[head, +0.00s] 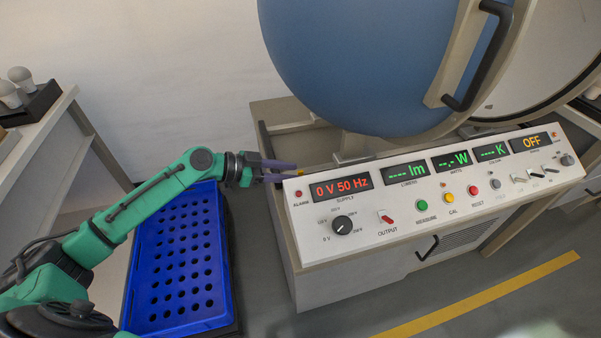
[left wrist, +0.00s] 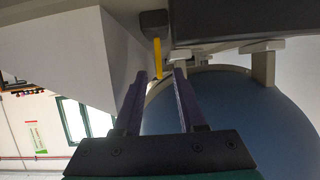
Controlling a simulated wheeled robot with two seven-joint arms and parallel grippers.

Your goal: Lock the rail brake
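A yellow lever (left wrist: 158,58), which I take to be the rail brake, sticks out of a dark block (left wrist: 154,22) in the left wrist view. In the head view only a small yellow bit of it (head: 299,172) shows beyond my left gripper (head: 285,171), at the left end of the console. My left gripper, also in the left wrist view (left wrist: 159,76), has its two purple fingers apart with nothing held. The lever lies ahead of the gap between the fingertips; I cannot tell whether it is touched. My right gripper is not in view.
The white console (head: 440,205) with displays and knobs stands right of the gripper. The big blue sphere (head: 360,60) with its black handle (head: 490,60) rises behind it. A blue perforated tray (head: 180,265) lies below my left arm. Bulbs (head: 18,82) stand at far left.

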